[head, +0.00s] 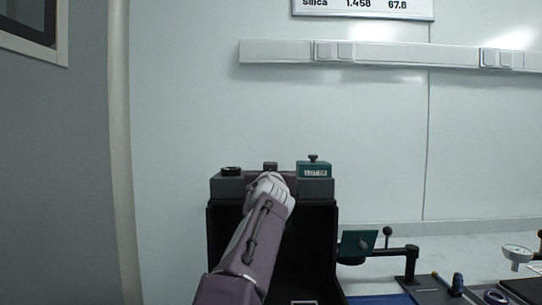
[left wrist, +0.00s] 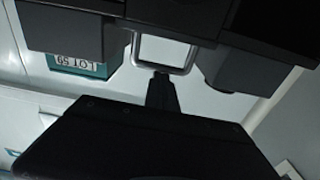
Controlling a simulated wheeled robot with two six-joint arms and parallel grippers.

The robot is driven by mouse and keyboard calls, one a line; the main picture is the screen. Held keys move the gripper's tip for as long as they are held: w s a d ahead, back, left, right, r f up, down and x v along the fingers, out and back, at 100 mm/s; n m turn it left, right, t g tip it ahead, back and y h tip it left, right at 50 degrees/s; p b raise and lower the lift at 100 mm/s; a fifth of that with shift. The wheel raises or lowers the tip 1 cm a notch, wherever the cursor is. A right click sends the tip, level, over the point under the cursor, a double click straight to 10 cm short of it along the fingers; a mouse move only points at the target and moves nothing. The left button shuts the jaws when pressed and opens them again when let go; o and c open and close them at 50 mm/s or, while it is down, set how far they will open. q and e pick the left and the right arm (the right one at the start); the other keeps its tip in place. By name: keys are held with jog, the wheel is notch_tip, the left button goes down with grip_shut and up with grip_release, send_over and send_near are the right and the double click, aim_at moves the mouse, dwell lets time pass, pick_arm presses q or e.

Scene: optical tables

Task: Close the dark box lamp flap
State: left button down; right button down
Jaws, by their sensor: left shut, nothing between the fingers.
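The dark box (head: 322,240) stands in front of me in the head view, with a black front or interior and grey blocks along its top. My left arm reaches up over it. My left gripper (left wrist: 160,84) is shut and empty; in the left wrist view its narrow fingertips point at a pale rectangular frame (left wrist: 184,57) between dark blocks, close to it. I cannot tell whether they touch. In the head view my wrist hides the fingertips. I cannot clearly make out the flap or its angle. My right gripper is not in view.
A green box with a LOT label (head: 314,170) sits on the right top block, and a black round cap (head: 232,170) on the left one. A green plate on a stand (head: 357,244) is close to the right. Several small tools lie farther right.

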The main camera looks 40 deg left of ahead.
pick_arm(q)
jog(key=shift+s+f+b, duration=0.1)
jog(key=shift+f+b, duration=0.25)
jog(key=shift+b, duration=0.05)
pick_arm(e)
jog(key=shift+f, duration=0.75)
pick_arm(q)
jog(key=shift+f, duration=0.1)
